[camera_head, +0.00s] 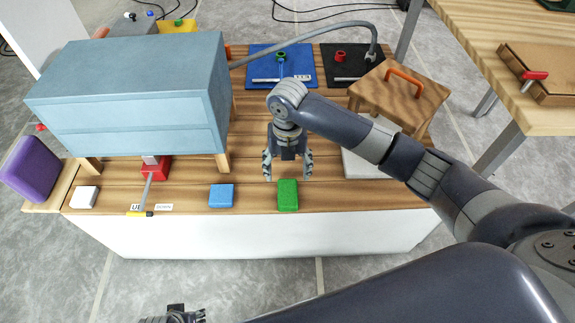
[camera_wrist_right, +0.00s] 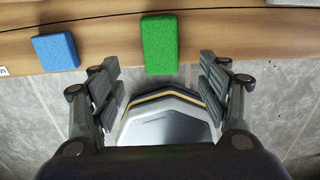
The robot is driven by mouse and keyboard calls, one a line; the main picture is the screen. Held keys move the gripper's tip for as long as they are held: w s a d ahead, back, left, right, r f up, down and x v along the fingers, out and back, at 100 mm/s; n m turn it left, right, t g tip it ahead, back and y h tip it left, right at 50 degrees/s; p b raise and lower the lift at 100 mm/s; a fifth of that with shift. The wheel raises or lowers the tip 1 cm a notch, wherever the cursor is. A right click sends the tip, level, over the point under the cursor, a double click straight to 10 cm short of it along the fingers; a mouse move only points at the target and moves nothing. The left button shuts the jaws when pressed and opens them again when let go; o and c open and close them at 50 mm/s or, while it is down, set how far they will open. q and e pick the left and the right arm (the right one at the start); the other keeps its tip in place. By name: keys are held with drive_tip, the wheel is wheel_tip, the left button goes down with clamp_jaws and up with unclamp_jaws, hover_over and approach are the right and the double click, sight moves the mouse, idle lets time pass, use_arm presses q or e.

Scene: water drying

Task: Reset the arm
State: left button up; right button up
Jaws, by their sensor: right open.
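My right gripper (camera_head: 288,170) is open and empty. In the head view it hangs over the front part of the wooden table, just behind a green block (camera_head: 288,195). In the right wrist view the gripper's fingers (camera_wrist_right: 162,90) stand apart, and the green block (camera_wrist_right: 159,43) shows between and beyond them, apart from both. My right arm reaches in from the lower right. A small dark part at the bottom left of the head view (camera_head: 180,315) seems to be my left gripper; only its tip shows, and its jaws cannot be made out.
A blue block (camera_head: 221,195) and a white block (camera_head: 84,197) lie along the table's front edge (camera_head: 250,210). A blue-grey cabinet (camera_head: 140,95) stands at left, with a red lever base (camera_head: 152,170) below.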

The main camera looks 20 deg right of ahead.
idle(0.6)
drive_tip(key=s+a+f+m+t+y, duration=0.3)
drive_tip(key=s+a+m, duration=0.4)
drive_tip(key=s+m, duration=0.55)
drive_tip(key=s+d+m+h, duration=0.3)
drive_tip(key=s+d+m, duration=0.95)
drive_tip(key=m, duration=0.55)
wheel_tip(320, 180, down, 20)
drive_tip(key=f, duration=0.1)
use_arm(q)
drive_tip(key=s+a+f+p, duration=0.1)
drive_tip(key=s+f+p, duration=0.1)
drive_tip(key=s+p, duration=0.7)
drive_tip(key=s+a+f+g+p, duration=0.1)
drive_tip(key=s+a+f+p, duration=0.1)
drive_tip(key=s+p, duration=0.6)
drive_tip(key=shift+s+a+f+g+p, duration=0.15)
drive_tip(key=shift+s+f+g+p, duration=0.3)
drive_tip(key=shift+s, duration=0.6)
use_arm(e)
drive_tip(key=s+d+f+g, duration=0.1)
drive_tip(key=s+f, duration=0.1)
drive_tip(key=s, duration=0.7)
drive_tip(key=s+d+f+g, duration=0.1)
drive_tip(key=s+d, duration=0.1)
drive_tip(key=s, duration=0.7)
drive_tip(key=shift+f, duration=0.4)
